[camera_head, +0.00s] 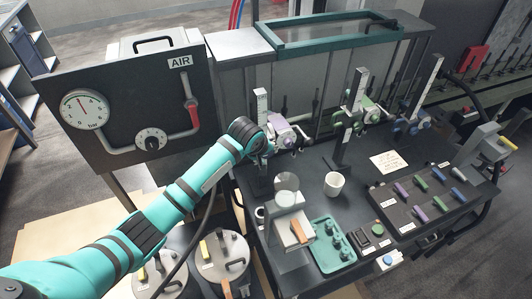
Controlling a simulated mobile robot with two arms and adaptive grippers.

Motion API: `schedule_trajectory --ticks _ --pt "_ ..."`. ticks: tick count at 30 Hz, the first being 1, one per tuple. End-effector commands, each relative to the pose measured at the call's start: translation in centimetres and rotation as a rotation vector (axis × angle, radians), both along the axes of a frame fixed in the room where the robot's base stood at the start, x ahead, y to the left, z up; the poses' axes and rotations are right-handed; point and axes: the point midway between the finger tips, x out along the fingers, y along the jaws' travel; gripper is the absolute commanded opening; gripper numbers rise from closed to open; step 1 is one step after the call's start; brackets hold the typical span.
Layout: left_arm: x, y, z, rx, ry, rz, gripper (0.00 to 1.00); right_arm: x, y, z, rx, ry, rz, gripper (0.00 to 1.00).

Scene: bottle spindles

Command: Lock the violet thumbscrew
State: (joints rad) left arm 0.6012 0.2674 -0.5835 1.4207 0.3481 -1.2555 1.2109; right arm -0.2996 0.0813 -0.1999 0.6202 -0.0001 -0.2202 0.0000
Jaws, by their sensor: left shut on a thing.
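The violet clamp block (284,130) sits on the upright scaled post (262,103) of the leftmost stand, at the back left of the dark table. My left arm reaches in from the lower left, and its gripper (271,146) is at this block. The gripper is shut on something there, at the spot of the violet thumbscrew. The thumbscrew is mostly hidden by my wrist and is too small to make out, so its turn cannot be told. My right gripper is not in view.
Green (353,117) and blue (408,126) stands are to the right. A white cup (334,184), a teal tray (333,246) and a dark rack (408,225) of coloured pieces stand nearer. The AIR gauge panel (113,116) is left of my wrist.

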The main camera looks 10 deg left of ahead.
Motion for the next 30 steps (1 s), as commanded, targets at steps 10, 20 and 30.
schedule_trajectory --ticks 10,20,30 --pt "0.0 0.0 -0.1 0.001 0.001 -0.001 0.61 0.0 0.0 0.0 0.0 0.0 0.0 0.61" --pt "-0.2 0.0 0.3 -0.001 -0.001 -0.001 0.61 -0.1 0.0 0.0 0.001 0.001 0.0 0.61" --pt "-3.5 0.7 5.4 -0.002 -0.003 -0.002 0.61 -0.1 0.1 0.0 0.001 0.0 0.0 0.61"
